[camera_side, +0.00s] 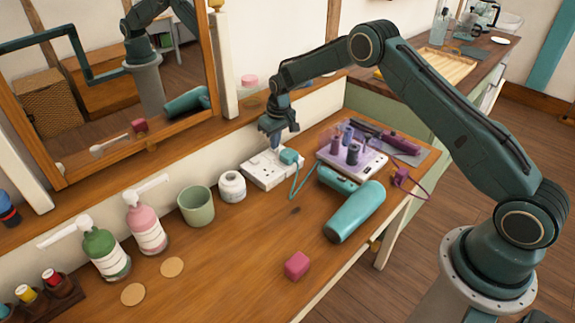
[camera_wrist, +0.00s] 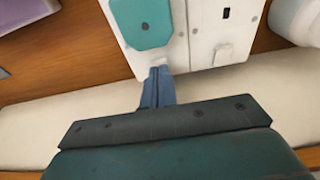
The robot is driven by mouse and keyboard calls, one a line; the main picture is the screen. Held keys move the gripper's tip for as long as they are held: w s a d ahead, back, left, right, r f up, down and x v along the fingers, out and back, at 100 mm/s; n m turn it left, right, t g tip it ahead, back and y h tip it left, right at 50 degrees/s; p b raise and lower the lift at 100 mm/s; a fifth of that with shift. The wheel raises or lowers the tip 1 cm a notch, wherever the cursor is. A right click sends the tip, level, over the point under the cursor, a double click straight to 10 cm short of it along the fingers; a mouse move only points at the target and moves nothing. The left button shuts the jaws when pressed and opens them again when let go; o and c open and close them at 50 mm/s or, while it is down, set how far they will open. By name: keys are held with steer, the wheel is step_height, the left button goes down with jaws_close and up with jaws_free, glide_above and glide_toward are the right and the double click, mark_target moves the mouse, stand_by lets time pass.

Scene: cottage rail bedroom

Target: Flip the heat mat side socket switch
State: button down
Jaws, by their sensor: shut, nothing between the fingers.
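A white double socket (camera_side: 262,177) sits on the wooden dresser top against the wall; it also shows in the wrist view (camera_wrist: 205,50). A teal plug (camera_side: 291,157) sits in one side, and it shows in the wrist view (camera_wrist: 141,22) with an empty outlet to its right. My gripper (camera_side: 273,143) points down at the back of the socket. In the wrist view its blue-grey fingers (camera_wrist: 158,82) are shut and empty, with tips at the socket's edge near the teal plug. I cannot tell whether they touch. The switch on the plug side is hidden or unclear.
A white jar (camera_side: 232,187) and green cup (camera_side: 196,206) stand left of the socket. A purple-topped tray with rollers (camera_side: 352,158), a teal hair dryer (camera_side: 355,212) and a purple plug (camera_side: 401,178) lie right. A pink cube (camera_side: 297,265) sits in front. The middle dresser top is clear.

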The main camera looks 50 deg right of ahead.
steer(key=shift+f, duration=0.3)
steer(key=shift+r, duration=0.15)
stand_by(0.3)
steer(key=shift+r, duration=3.4)
